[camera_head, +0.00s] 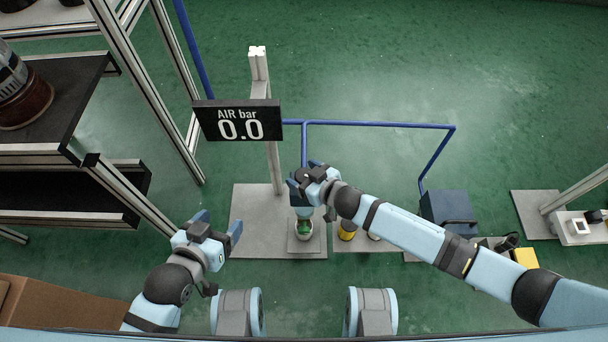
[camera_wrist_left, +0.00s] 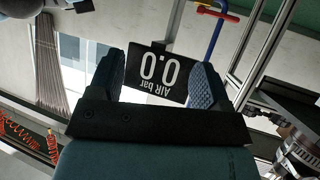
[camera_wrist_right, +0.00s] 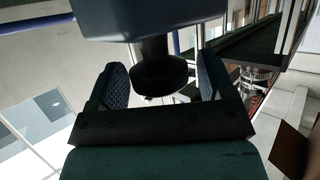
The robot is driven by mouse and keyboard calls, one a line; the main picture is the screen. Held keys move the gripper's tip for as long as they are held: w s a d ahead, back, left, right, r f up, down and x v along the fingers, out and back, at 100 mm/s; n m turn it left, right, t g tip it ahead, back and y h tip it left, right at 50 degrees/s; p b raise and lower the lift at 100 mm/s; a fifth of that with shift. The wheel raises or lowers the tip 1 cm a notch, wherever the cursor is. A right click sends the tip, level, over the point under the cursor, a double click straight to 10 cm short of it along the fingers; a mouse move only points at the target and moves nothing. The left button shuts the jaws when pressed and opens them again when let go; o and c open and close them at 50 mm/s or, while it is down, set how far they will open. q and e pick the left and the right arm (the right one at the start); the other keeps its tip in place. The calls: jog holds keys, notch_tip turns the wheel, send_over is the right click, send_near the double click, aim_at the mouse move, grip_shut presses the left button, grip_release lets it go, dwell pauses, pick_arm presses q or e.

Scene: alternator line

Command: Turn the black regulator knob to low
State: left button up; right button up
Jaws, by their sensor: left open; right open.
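The black regulator knob (camera_wrist_right: 160,76) hangs below a dark blue-grey block (camera_wrist_right: 150,18) in the right wrist view. My right gripper (camera_wrist_right: 162,78) is open, with one finger on each side of the knob; I cannot tell whether they touch it. In the head view my right gripper (camera_head: 306,178) is at the post below the blue pipe and hides the knob. The display (camera_head: 239,121) reads "AIR bar 0.0". My left gripper (camera_head: 219,224) is open and empty, low and left of the post. The display also shows beyond its fingers in the left wrist view (camera_wrist_left: 161,74).
A blue pipe (camera_head: 370,124) runs right to a dark blue box (camera_head: 448,213). A green and white item (camera_head: 304,229) stands on the grey base plate (camera_head: 257,240) below my right gripper. A yellow item (camera_head: 347,231) is beside it. Shelving (camera_head: 120,190) stands left. Green floor behind is clear.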

pick_arm(q)
jog(key=shift+r, duration=0.1)
pick_arm(e)
jog(key=c, duration=0.9)
jog(key=shift+o, duration=0.2)
jog(key=n+g+y+p, duration=0.1)
jog(key=p, duration=0.1)
jog(key=shift+r+p, duration=0.35)
jog(key=shift+r, duration=0.05)
jog(key=n+g+p, duration=0.1)
jog(key=n+g+y+p, duration=0.1)
jog(key=shift+a+f+n+y, duration=0.1)
jog(key=shift+f+n+y, duration=0.1)
jog(key=shift+n+y, duration=0.1)
pick_arm(q)
jog(key=shift+s+a+r+g, duration=0.15)
jog(key=shift+s+a+g, duration=0.1)
jog(key=shift+a+g, duration=0.2)
pick_arm(e)
jog(key=shift+f+n+g+y, duration=0.2)
jog(key=shift+n+g+y, duration=0.1)
jog(key=shift+n+g, duration=0.4)
jog(key=o, duration=0.9)
jog(key=shift+c, duration=0.2)
